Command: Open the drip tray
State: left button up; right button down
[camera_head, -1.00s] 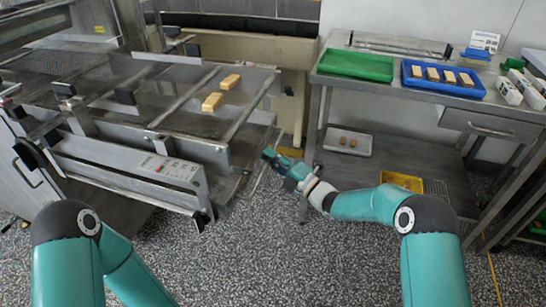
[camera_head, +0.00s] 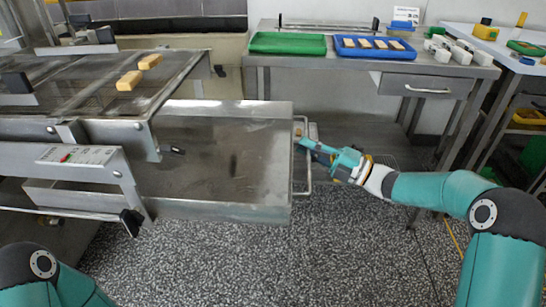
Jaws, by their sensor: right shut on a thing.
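The drip tray (camera_head: 225,211) is a shallow, stained metal tray. It sticks out to the right from under the enrober's mesh deck (camera_head: 90,85), with much of its floor showing. A thin bar handle (camera_head: 309,185) stands on its right end. My right gripper (camera_head: 305,145) comes in from the right and is shut on the upper part of this handle; the fingertips partly hide it. My left arm shows only as a link at the lower left, and its gripper is out of view.
Two tan bars (camera_head: 129,81) lie on the mesh deck. A steel table (camera_head: 345,84) at the back right bears a green tray (camera_head: 288,43) and a blue tray (camera_head: 374,48) with several pieces. The speckled floor in front is clear.

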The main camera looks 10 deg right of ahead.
jog(key=s+d+b, duration=0.1)
jog(key=s+d, duration=0.1)
jog(key=d, duration=0.7)
jog(key=shift+d, duration=0.35)
jog(key=shift+s+f, duration=0.1)
jog(key=c, duration=1.2)
grip_release()
jog(key=v, duration=1.2)
jog(key=shift+a+f, duration=0.1)
